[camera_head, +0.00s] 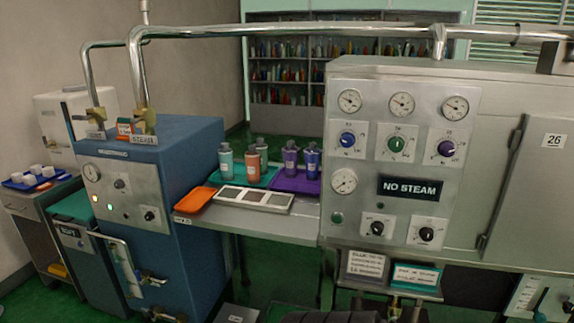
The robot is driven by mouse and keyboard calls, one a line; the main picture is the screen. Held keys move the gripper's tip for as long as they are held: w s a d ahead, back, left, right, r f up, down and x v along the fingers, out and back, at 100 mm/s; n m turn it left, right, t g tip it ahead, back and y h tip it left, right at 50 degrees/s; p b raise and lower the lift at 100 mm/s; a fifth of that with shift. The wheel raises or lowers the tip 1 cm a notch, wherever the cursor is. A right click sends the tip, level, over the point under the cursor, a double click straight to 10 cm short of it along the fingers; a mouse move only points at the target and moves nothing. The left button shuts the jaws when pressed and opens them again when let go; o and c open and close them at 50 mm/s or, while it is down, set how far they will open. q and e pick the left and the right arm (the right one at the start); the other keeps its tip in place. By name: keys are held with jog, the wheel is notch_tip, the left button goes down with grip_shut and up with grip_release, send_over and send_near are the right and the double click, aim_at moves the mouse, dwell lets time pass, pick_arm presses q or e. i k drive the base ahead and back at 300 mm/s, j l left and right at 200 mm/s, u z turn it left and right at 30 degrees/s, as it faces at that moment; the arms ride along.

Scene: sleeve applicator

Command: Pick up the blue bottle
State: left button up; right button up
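The blue bottle (311,163) stands upright on the purple tray (291,184) on the metal table, close to the left side of the large metal cabinet. A purple bottle (290,160) stands just left of it, also on the purple tray. Further left, on the teal tray (264,181), stand a teal bottle (225,163), an orange-brown bottle (252,167) and a green bottle (262,155). Neither of my grippers shows in the head view.
An orange tray (195,199) and a pale sectioned tray (243,198) lie at the table's front. A blue machine (190,160) flanks the table on the left, and a metal cabinet with gauges (390,160) on the right. Pipes (290,28) run overhead.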

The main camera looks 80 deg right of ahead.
aim_at(312, 155)
jog(key=i+j+z, duration=0.15)
jog(key=i+z, duration=0.2)
jog(key=i+j+z, duration=0.2)
jog(key=z, duration=0.15)
jog(key=i+j+z, duration=0.2)
jog(key=j+z, duration=0.2)
jog(key=l+z, duration=0.1)
jog(key=z, duration=1.8)
jog(key=i+j, duration=1.05)
jog(key=i, duration=0.15)
jog(key=j+u, duration=0.05)
jog(key=j, duration=0.05)
